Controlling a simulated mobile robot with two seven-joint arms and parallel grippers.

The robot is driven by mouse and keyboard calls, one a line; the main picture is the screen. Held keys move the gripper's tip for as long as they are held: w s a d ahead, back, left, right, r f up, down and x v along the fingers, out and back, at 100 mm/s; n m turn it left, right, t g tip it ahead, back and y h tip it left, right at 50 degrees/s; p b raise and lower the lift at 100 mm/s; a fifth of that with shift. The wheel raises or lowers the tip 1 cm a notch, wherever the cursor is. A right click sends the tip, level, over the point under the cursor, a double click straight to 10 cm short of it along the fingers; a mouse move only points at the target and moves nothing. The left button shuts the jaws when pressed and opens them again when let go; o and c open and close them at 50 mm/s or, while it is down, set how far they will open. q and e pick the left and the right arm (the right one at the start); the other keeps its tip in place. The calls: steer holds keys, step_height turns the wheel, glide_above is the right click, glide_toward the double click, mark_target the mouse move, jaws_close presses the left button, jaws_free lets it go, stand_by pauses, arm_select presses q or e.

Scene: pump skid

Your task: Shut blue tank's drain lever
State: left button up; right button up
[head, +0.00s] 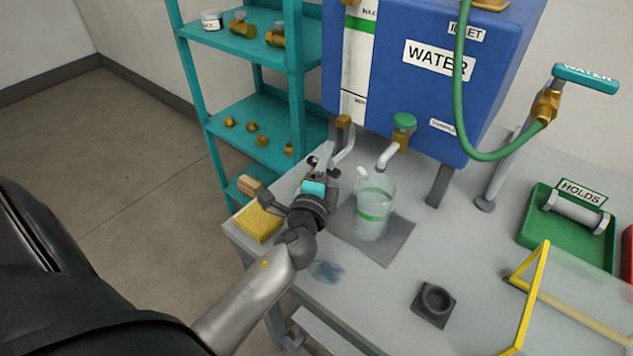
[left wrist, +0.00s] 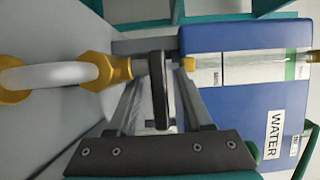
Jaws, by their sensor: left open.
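The blue tank (head: 440,70) marked WATER stands at the back of the bench, and it also shows in the left wrist view (left wrist: 245,85). My left gripper (head: 336,150) is at the tank's lower left, below the sight gauge and left of the green-knobbed tap (head: 403,122). It is open. In the left wrist view, a dark grey lever (left wrist: 159,90) stands between its spread fingers (left wrist: 160,75), joined to a brass fitting (left wrist: 119,69). Contact with the fingers cannot be made out. In the head view the gripper hides most of the lever. My right gripper is not in view.
A clear jug (head: 373,210) with a green band stands on a grey mat close right of my gripper. A yellow sponge (head: 257,222) lies at the bench's left edge. A teal shelf (head: 255,90) stands behind left. A green HOLDS tray (head: 565,240) is at right.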

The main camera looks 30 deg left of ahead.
arm_select(q)
steer(key=b+v, duration=0.3)
steer(key=v, duration=0.9)
steer(key=shift+s+f, duration=0.1)
steer(key=shift+s, duration=0.1)
steer(key=shift+s+d, duration=0.25)
steer(key=shift+s, duration=0.5)
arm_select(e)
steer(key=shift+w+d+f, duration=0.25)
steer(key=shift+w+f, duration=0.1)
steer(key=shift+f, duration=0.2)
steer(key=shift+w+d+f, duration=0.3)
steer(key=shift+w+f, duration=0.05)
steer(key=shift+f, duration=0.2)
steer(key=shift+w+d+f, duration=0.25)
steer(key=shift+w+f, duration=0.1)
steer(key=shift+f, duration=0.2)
arm_select(q)
steer(key=shift+d, duration=0.1)
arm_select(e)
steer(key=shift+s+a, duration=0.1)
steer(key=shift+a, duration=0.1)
